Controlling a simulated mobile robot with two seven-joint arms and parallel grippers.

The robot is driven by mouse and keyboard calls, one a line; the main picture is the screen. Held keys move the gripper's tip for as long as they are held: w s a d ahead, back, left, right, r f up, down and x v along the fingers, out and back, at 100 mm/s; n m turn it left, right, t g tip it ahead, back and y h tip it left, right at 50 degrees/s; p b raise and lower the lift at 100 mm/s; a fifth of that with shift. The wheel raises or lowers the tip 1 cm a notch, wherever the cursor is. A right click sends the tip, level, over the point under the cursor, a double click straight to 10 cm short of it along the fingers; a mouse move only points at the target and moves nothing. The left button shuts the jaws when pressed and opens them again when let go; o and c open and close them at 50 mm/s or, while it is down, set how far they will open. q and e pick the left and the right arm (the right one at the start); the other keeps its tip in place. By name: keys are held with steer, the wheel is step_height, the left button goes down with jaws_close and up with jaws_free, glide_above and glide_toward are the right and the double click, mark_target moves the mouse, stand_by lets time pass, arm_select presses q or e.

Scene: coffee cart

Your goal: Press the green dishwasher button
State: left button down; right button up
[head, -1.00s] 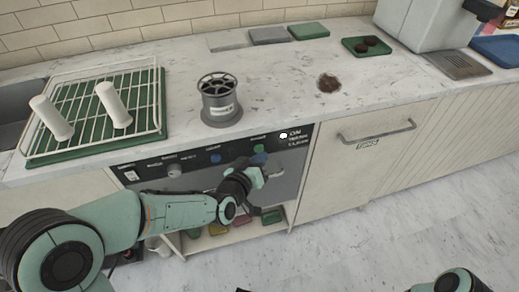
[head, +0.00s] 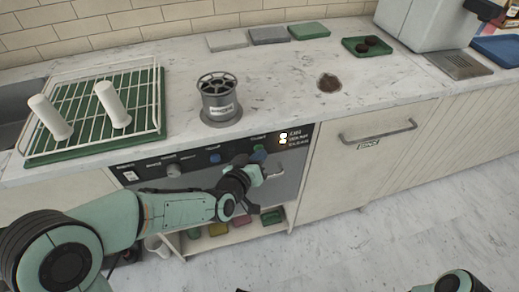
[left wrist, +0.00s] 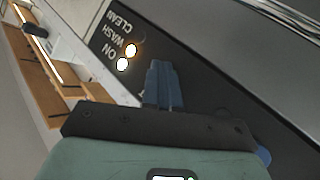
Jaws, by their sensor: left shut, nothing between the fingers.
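The dishwasher's black control panel (head: 145,172) runs under the counter edge, with knobs and buttons along it. The green button (head: 258,148) is small in the head view, close to my left gripper's tips. My left gripper (head: 252,160) is shut and empty, its fingers pointing at the panel. In the left wrist view its blue-grey fingertips (left wrist: 162,84) are at the panel and the button is not visible, so contact cannot be told. Two status lights (left wrist: 127,57) glow beside ON and WASH. My right gripper is not in view.
A dishwasher handle (head: 275,172) lies just right of my left gripper. Below is an open shelf with coloured items (head: 220,228). On the counter stand a grey canister (head: 220,105) and a dish rack (head: 90,115). A cabinet handle (head: 378,133) is at right.

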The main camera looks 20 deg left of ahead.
arm_select(q)
steer(key=shift+s+d, duration=0.4)
steer(key=shift+s, duration=0.3)
steer(key=shift+s+d, duration=0.1)
steer(key=shift+s+d+p, duration=0.4)
steer(key=shift+s+d, duration=0.3)
steer(key=shift+s, duration=0.3)
steer(key=shift+s+d+p, duration=0.35)
steer(key=shift+s+d, duration=0.3)
steer(key=shift+s, duration=0.35)
